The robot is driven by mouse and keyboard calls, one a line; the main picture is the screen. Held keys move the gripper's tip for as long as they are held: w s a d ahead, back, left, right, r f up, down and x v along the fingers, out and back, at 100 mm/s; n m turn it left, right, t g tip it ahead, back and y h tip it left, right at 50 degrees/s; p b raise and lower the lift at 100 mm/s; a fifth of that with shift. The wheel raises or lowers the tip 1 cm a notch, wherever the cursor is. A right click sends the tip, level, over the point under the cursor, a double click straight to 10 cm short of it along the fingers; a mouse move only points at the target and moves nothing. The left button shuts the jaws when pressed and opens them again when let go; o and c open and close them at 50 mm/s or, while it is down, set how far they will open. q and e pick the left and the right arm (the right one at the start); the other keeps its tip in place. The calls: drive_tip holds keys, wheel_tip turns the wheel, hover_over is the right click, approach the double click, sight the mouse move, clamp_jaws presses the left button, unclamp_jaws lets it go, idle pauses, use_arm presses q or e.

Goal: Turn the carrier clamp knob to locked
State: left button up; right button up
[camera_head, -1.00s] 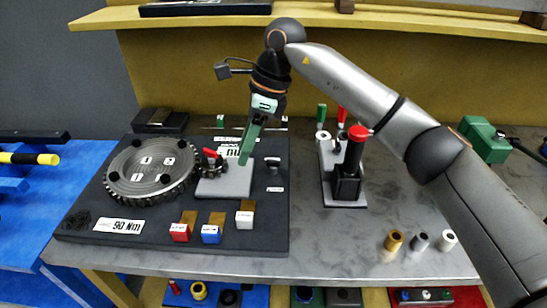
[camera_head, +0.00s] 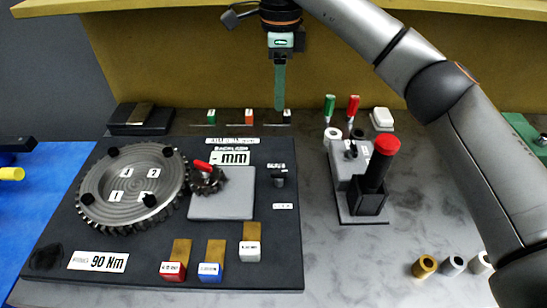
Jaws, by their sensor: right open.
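The labels are too small to read, so I cannot tell which knob is the carrier clamp knob. My right gripper (camera_head: 280,108) points down behind the board, near its back edge. It is open and empty, seen side-on, and touches neither knob. My left gripper is out of view.
The black board (camera_head: 60,235) carries red, blue and white blocks at its front and a "90 Nm" label. Right of it stands a fixture with a red-capped post (camera_head: 386,146).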

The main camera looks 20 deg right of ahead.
drive_tip(key=b, duration=0.5)
hover_over(279, 171)
wheel_tip(279, 171, down, 6)
wheel_tip(279, 171, down, 15)
drive_tip(key=shift+r+b, duration=0.2)
drive_tip(key=shift+b, duration=0.95)
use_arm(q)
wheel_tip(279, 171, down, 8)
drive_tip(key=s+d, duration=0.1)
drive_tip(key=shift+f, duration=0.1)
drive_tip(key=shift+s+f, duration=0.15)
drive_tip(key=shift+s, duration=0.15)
use_arm(e)
clamp_jaws()
